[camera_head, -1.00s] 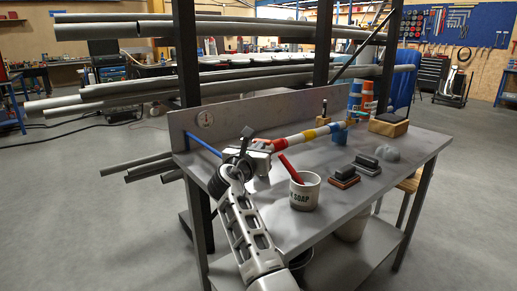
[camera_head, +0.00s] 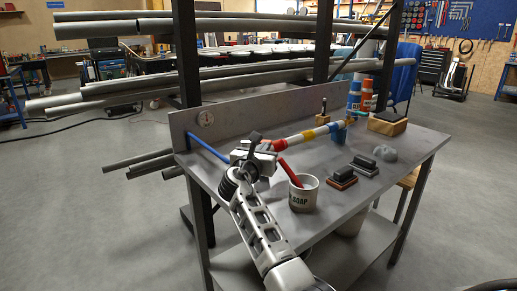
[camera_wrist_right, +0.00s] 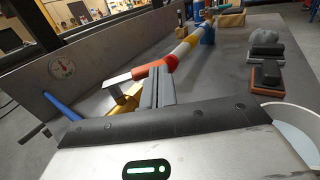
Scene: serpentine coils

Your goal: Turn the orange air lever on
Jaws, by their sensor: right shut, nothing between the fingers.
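My right gripper (camera_head: 270,149) is shut and empty above the bench, at the near end of a pipe with red, white, yellow and blue bands (camera_head: 308,135). In the right wrist view, its closed grey fingers (camera_wrist_right: 157,84) point along that pipe. A yellow-orange piece (camera_wrist_right: 124,101), which looks like the air lever, shows just left of the fingers, beside a flat silver part (camera_wrist_right: 118,80). I cannot tell whether the fingers touch it. In the head view my gripper hides this spot. A blue hose (camera_head: 208,149) runs toward it from the left. My left gripper is not in view.
The bench (camera_head: 328,202) carries a soap tub (camera_head: 303,196) with a red handle, close right of my right arm, and dark blocks (camera_head: 362,168). A gauge (camera_head: 206,119) sits on the backboard (camera_head: 240,112). Racked pipes (camera_head: 240,75) stand behind.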

